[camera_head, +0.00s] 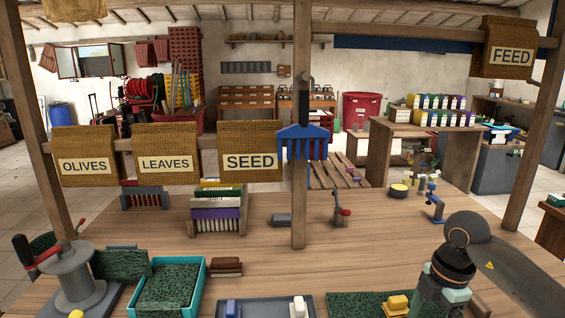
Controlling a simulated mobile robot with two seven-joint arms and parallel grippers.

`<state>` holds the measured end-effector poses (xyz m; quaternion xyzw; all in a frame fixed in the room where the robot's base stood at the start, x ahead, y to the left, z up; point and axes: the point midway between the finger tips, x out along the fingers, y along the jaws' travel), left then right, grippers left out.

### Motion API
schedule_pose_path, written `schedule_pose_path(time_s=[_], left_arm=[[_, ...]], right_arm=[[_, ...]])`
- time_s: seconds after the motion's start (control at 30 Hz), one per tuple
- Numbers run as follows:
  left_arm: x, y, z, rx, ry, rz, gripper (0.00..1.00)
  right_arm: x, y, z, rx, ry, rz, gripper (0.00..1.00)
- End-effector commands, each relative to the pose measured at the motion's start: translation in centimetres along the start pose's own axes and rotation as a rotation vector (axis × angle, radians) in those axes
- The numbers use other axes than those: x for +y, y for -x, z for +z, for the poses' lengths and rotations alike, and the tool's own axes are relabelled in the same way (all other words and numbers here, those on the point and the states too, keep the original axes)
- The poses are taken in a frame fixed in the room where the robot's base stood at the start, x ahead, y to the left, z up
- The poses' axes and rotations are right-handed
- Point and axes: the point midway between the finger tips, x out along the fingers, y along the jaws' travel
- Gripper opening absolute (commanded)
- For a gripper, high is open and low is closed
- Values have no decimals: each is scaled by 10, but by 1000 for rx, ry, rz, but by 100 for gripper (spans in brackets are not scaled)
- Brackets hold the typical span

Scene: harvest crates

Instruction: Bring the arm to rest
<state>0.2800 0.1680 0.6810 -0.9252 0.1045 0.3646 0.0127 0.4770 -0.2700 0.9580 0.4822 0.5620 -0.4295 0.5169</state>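My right arm comes in from the right edge. Its wrist and the upper part of my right gripper (441,292) point down over the front right of the wooden table (370,262). The fingertips are hidden or cut off by the bottom edge, so I cannot tell whether it is open or holds anything. My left arm and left gripper do not show.
A teal-rimmed tray (201,270), a blue-grey tray (265,308), a green mat (350,303) and a yellow block (397,305) lie along the front. A grey spool (76,270) stands left. A wooden post (299,210) rises mid-table. The table's middle right is mostly clear.

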Motion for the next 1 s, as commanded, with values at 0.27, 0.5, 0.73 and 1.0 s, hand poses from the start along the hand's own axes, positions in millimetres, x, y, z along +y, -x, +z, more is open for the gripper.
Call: schedule_pose_path(time_s=[0.27, 0.5, 0.73, 1.0], left_arm=[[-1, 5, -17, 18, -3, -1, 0], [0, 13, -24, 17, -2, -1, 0], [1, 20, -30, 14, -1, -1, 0], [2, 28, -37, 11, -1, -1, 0]], right_arm=[[-19, -48, -153, 625, 363, 114, 84], [-29, -10, -259, 1263, 329, 500, 84], [-4, 9, -239, 1484, -186, 937, 84], [-33, -100, -142, 1115, -993, 1052, 84]])
